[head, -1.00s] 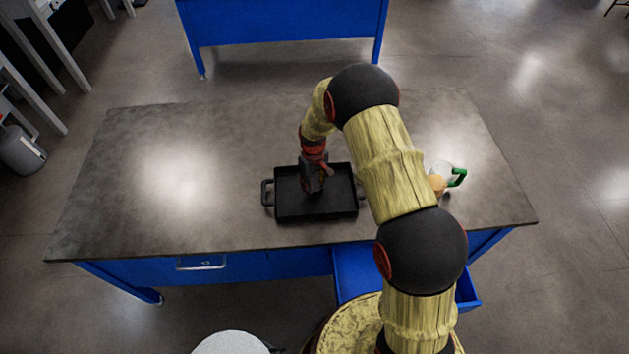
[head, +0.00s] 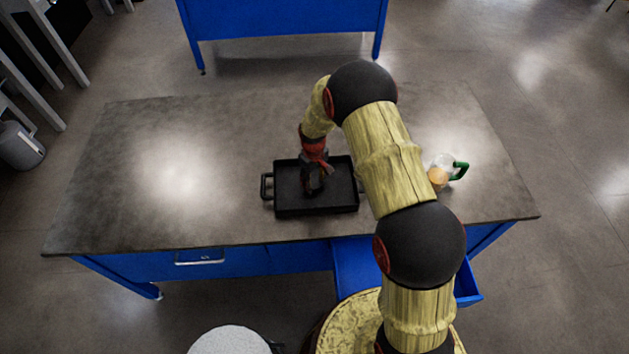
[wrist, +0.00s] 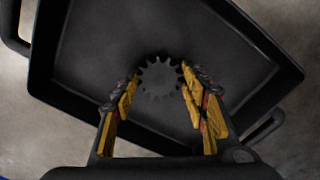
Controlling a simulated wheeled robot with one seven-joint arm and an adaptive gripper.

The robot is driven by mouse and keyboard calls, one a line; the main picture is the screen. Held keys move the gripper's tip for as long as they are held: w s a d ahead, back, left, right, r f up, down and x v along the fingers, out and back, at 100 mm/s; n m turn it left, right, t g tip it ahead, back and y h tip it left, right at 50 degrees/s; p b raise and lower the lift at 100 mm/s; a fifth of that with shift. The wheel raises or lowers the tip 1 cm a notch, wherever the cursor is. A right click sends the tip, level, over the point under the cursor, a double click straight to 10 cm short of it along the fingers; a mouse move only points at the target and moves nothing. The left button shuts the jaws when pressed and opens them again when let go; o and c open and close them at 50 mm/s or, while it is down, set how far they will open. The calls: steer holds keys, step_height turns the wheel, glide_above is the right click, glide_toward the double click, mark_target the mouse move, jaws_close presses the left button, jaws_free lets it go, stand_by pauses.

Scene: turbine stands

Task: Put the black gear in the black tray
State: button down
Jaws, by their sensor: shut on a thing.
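The black tray (head: 288,207) stands on the table, with a raised rim and side handles. It fills most of the wrist view (wrist: 215,40). The black gear (wrist: 160,82) is toothed and sits between the two yellow-padded fingers of my gripper (wrist: 160,90), which are shut on it. The gear is over the inside of the tray; I cannot tell whether it touches the floor of the tray. In the head view my gripper (head: 314,190) points down into the tray area, and the gear is too dark and small to make out there.
A clear jug with a green handle (head: 459,171) and orange-brown contents stands right of my arm on the table (head: 170,170). The table's left half is bare. A blue drawer (head: 355,270) is open at the front. Another blue table (head: 285,20) stands behind.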

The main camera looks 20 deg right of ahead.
mark_target(314, 184)
steer(key=c, duration=1)
jaws_free()
steer(key=shift+o, duration=0.5)
steer(key=shift+f, duration=0.1)
steer(key=shift+o, duration=0.7)
steer(key=shift+r+p, duration=1.7)
steer(key=shift+r, duration=1.9)
steer(key=shift+s+f, duration=0.1)
